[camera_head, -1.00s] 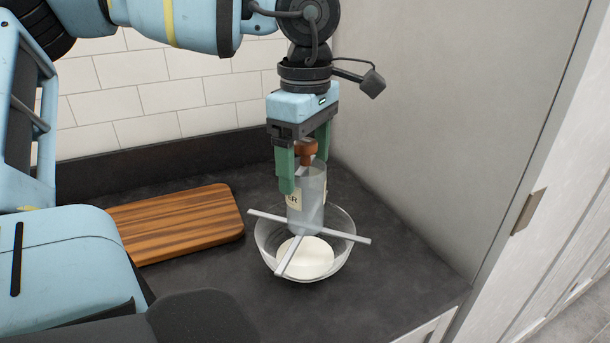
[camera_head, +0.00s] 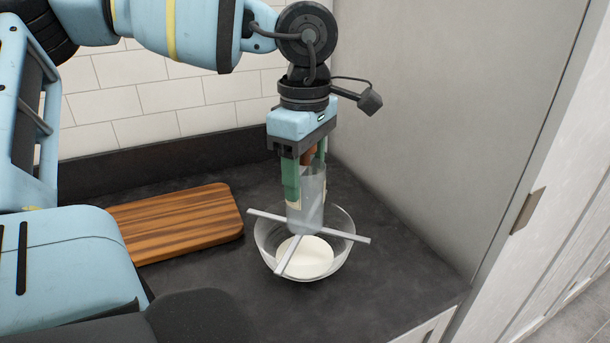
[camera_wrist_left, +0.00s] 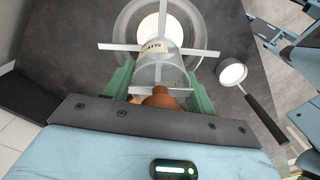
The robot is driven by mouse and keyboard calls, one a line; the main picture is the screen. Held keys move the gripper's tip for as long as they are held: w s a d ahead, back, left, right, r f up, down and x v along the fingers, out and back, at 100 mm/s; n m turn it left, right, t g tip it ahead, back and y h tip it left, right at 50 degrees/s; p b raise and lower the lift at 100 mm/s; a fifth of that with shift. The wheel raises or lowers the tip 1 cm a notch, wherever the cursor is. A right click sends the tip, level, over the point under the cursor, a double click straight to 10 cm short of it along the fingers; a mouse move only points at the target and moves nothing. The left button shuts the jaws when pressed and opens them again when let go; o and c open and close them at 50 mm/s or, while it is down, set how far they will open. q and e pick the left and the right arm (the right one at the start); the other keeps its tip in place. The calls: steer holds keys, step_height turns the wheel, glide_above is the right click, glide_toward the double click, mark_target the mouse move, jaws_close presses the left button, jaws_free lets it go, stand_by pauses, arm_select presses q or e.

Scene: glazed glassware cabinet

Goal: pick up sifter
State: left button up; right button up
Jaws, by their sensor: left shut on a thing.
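The sifter (camera_head: 308,206) is a translucent grey cylinder with a pale label and a brown top. It is upright over the crossed bars on a glass bowl; I cannot tell whether it touches them. It also shows in the wrist view (camera_wrist_left: 158,70), with its brown top (camera_wrist_left: 158,97) close to my palm. My left gripper (camera_head: 306,182) points down, with its green fingers shut on the sifter's sides. The far finger is mostly hidden behind the sifter. My right gripper is not in view.
The glass bowl (camera_head: 343,250) holds a white substance, with light grey bars (camera_head: 345,235) crossing its rim. A wooden board (camera_head: 180,222) lies to the left. A round pale tool with a dark handle (camera_wrist_left: 265,119) lies beside the bowl. A grey wall (camera_head: 430,130) stands close on the right.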

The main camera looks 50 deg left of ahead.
arm_select(q)
steer(key=shift+r, duration=0.15)
step_height(320, 180, up, 10)
steer(key=shift+f, duration=0.1)
stand_by(0.5)
